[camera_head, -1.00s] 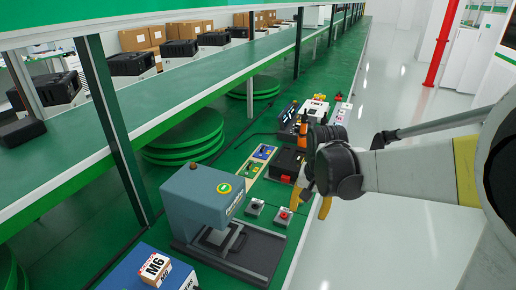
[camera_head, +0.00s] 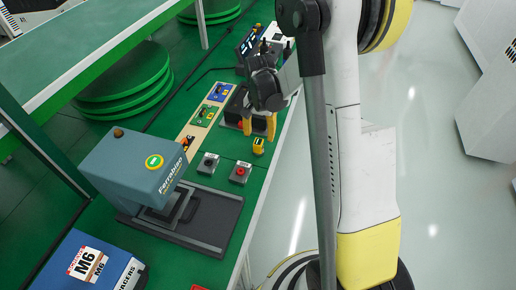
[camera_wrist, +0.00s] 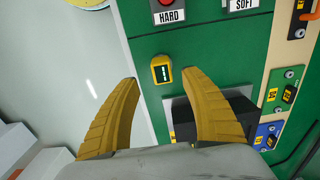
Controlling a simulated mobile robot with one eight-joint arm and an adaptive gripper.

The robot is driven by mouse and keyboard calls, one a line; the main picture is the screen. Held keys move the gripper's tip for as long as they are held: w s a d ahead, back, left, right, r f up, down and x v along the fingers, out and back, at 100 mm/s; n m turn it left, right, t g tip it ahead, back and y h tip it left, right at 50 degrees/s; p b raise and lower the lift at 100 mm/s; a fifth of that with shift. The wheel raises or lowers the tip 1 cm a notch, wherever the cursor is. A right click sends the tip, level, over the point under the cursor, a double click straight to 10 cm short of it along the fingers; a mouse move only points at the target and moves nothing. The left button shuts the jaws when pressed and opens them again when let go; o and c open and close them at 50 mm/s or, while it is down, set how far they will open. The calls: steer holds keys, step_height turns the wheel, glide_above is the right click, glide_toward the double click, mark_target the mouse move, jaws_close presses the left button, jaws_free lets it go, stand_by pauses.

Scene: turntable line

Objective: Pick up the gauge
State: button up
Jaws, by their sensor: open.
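The gauge looks to be the small yellow block with a dark display (camera_head: 258,145), lying on the green bench near its right edge. It also shows in the wrist view (camera_wrist: 161,69), at the gap between my fingertips and slightly beyond them. My gripper (camera_head: 258,130) points down at the bench by the gauge, its yellow fingers apart. In the wrist view my gripper (camera_wrist: 161,78) is open and empty, one finger on each side of the gauge's line. I cannot tell the height of the fingertips above the bench.
Two button boxes, HARD with a red button (camera_head: 240,173) and SOFT (camera_head: 208,163), sit near the gauge. A black box (camera_wrist: 240,112) lies below the fingers in the wrist view. A blue-grey press machine (camera_head: 135,170) stands at left.

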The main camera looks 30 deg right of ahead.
mark_target(258, 142)
step_height(258, 142, down, 5)
steer(key=b, duration=0.2)
steer(key=shift+w+a+f+b, duration=0.1)
steer(key=shift+w+f+b, duration=0.05)
steer(key=shift+b, duration=0.2)
jaws_close()
